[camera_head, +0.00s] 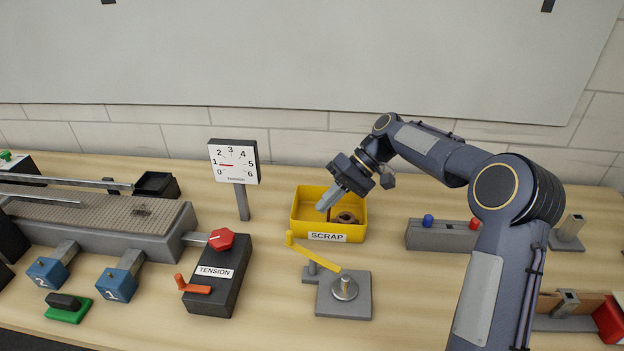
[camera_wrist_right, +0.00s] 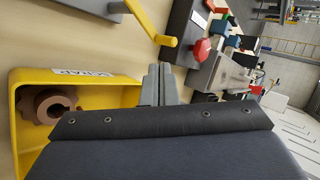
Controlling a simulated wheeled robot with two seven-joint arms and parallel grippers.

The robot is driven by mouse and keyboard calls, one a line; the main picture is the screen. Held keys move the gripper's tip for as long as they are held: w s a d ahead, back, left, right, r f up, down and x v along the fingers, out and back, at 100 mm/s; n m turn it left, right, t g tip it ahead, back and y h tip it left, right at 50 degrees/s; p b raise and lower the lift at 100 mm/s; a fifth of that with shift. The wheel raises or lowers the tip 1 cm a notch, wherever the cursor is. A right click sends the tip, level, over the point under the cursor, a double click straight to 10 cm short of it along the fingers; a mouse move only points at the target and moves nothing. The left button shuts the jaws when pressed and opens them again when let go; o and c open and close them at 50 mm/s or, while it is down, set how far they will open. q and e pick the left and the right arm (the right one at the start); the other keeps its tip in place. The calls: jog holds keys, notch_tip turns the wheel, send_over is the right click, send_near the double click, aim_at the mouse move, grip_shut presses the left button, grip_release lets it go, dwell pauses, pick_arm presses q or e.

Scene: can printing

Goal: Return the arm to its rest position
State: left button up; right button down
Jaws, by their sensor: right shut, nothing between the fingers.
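My right arm (camera_head: 490,190) comes in from the right and reaches over the yellow scrap bin. My right gripper (camera_head: 325,205) is shut and empty, with its fingertips above the left part of the bin. In the right wrist view the closed fingers (camera_wrist_right: 160,84) point past the bin's edge. My left gripper is not in view.
The yellow scrap bin (camera_head: 351,229) holds a brown toothed ring (camera_head: 347,217). In front stand a grey plate with a yellow lever (camera_head: 313,252) and the black tension box (camera_head: 222,285). A dial gauge (camera_head: 233,162) stands left. A grey block with knobs (camera_head: 440,240) stands right.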

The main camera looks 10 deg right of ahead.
jog(key=s+d+r+m+t+h, duration=0.1)
jog(key=s+r+t+h, duration=0.15)
jog(key=s, duration=0.55)
jog(key=s+d+r+m+t+h, duration=0.1)
jog(key=s+d+r, duration=0.15)
jog(key=s, duration=0.45)
jog(key=s+f+t+h, duration=0.1)
jog(key=s+f+t, duration=0.1)
jog(key=s, duration=0.6)
jog(key=s+f+m+t+h, duration=0.1)
jog(key=s+f, duration=0.2)
jog(key=s, duration=0.4)
jog(key=shift+s+a+f+m+t, duration=0.2)
jog(key=shift+s+f+m+t, duration=0.1)
jog(key=shift+s+t, duration=0.1)
